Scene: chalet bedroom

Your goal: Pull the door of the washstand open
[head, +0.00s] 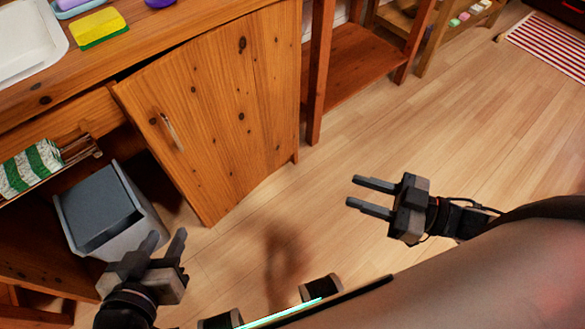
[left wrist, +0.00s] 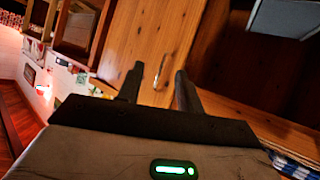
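My left gripper (head: 164,241) is open and empty, low in front of the door, apart from the handle. In the left wrist view the handle (left wrist: 159,72) appears between the two spread fingers (left wrist: 158,78), farther off against the door (left wrist: 150,40). My right gripper (head: 353,191) is open and empty over the floor, right of the washstand.
A grey bin (head: 110,215) and a green-striped towel (head: 30,168) are in the washstand's open left part. The countertop holds a white basin (head: 30,45) and a yellow-green sponge (head: 98,28). A wooden shelf (head: 350,65) stands to the right. Floor between is clear.

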